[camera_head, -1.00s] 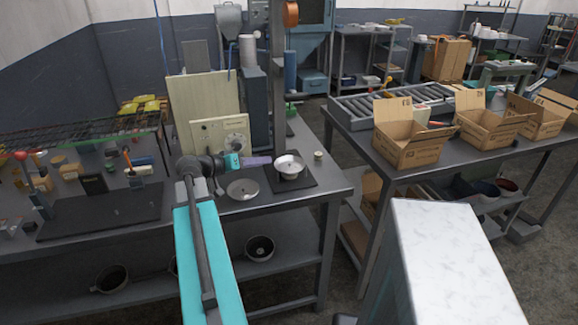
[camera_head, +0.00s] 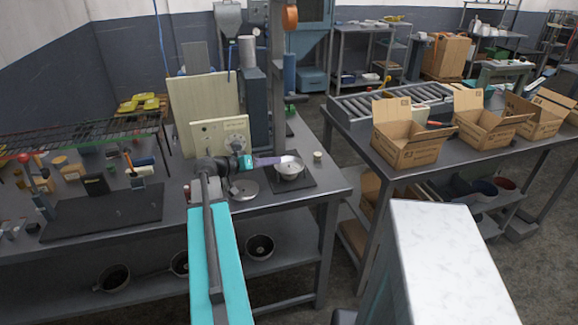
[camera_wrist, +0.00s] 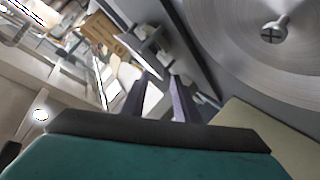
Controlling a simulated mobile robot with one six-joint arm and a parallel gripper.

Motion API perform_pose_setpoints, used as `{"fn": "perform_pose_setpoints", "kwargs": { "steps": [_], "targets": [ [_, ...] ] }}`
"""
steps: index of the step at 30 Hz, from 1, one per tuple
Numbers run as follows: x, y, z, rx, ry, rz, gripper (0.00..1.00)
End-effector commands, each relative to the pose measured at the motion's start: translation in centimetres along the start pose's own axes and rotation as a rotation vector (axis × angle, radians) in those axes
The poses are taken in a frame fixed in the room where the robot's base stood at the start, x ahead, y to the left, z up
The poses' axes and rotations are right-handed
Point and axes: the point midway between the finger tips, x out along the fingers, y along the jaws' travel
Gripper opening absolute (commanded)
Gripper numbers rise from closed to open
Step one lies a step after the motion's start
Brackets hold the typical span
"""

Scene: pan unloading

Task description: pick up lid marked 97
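A round metal lid (camera_head: 244,189) lies on the left workbench. To its right, a shiny round metal piece (camera_head: 290,172) sits on a dark mat; I cannot tell whether it is a pan or a lid. No number is legible on either. My gripper (camera_head: 278,160) points right, with its purple fingers close to the shiny piece; contact cannot be told. In the wrist view the fingers (camera_wrist: 160,98) are apart with nothing seen between them.
A beige control box (camera_head: 210,140) with a dial stands just behind my gripper, beside a dark column (camera_head: 278,90). A small cup (camera_head: 318,156) stands right of the mat. Open cardboard boxes (camera_head: 410,150) stand on the right table. Pans (camera_head: 260,247) lie on the shelf below.

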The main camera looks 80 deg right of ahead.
Motion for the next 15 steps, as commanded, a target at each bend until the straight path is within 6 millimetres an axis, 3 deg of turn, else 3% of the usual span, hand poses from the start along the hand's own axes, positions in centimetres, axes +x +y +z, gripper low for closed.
{"fn": "perform_pose_setpoints", "kwargs": {
  "steps": [6,15],
  "targets": [
    [2.1,0.0,-0.1,-0.001,0.0,0.0,0.28],
    [2.4,-0.1,0.0,0.0,0.001,-0.001,0.28]
  ]
}}
